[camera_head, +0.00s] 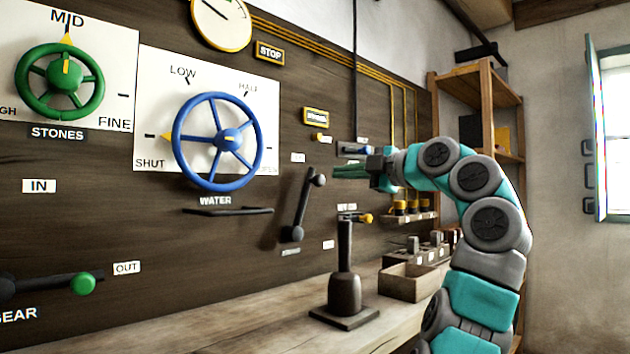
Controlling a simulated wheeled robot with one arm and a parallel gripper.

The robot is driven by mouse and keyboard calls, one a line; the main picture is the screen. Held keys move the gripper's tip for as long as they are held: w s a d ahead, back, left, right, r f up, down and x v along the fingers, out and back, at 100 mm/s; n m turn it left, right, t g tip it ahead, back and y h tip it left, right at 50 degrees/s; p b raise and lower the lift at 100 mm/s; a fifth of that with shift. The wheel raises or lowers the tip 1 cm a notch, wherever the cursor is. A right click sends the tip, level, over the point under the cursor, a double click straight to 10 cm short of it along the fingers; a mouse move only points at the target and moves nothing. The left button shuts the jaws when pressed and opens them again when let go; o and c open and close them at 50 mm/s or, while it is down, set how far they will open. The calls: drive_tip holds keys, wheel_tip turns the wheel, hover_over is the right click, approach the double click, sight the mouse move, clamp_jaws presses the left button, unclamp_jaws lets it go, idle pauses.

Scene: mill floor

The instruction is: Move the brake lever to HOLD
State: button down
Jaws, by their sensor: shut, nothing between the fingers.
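A dark lever (303,205) stands on the dark wall panel, right of the blue wheel. Its arm slants from a pivot at the lower left up to a round knob at the upper right. Small white labels sit around it, too small to read, so I cannot confirm it is the brake lever or which mark is HOLD. My gripper (338,171) reaches in from the right, its teal fingers shut and pointing left. In the picture it is just right of the knob; whether it touches is unclear.
A dark post (344,275) with a yellow-tipped top rises from the bench (250,325) below my gripper. An open box (405,283) stands right of it. The blue WATER wheel (217,141), green STONES wheel (60,82) and green-knobbed GEAR lever (50,284) are farther left.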

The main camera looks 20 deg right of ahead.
drive_tip(key=shift+w+n, duration=0.1)
drive_tip(key=shift+n, duration=0.2)
drive_tip(key=w+p, duration=0.2)
drive_tip(key=w, duration=0.9)
drive_tip(key=shift+w+f+p, duration=0.3)
drive_tip(key=shift+f+p, duration=0.1)
